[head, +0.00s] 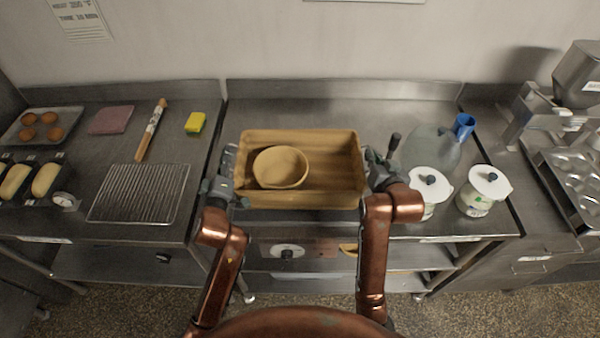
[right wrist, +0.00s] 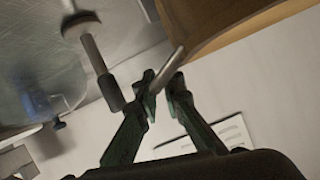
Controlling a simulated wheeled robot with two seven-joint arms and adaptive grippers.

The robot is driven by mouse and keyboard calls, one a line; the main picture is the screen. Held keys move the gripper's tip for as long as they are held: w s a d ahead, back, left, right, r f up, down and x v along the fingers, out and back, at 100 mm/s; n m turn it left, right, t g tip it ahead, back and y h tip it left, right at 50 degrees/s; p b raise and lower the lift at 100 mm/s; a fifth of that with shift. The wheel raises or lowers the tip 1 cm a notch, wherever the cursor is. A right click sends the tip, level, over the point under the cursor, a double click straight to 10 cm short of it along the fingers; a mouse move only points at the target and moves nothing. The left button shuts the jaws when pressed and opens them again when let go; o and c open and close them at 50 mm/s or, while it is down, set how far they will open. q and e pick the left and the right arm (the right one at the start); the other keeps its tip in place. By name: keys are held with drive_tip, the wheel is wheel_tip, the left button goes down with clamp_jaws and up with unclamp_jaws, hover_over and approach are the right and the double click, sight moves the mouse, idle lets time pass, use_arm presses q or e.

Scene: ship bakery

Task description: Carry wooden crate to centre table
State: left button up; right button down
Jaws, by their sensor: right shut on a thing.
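The wooden crate (head: 315,198) is a tan open box in front of me at the middle counter, level in the head view. A round tan bowl or basket (head: 280,167) sits inside it, toward the left. My left gripper (head: 228,162) is at the crate's left end; its fingertips are too small and covered to show its jaws. My right gripper (head: 374,160) is at the crate's right end. In the right wrist view the right gripper (right wrist: 163,85) is shut on a thin handle-like bar beside the crate (right wrist: 225,22). I cannot tell whether the crate touches the counter.
Right of the crate stand a clear jug (head: 432,148) with a blue cap and two white lidded pots (head: 430,182), (head: 482,190), close to my right gripper. Left are a wire rack (head: 138,193), a rolling pin (head: 151,130) and a yellow sponge (head: 195,123). The counter behind the crate (head: 300,112) is clear.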

use_arm(q)
clamp_jaws()
drive_tip(key=shift+r, duration=0.1)
use_arm(e)
drive_tip(key=shift+r, duration=0.1)
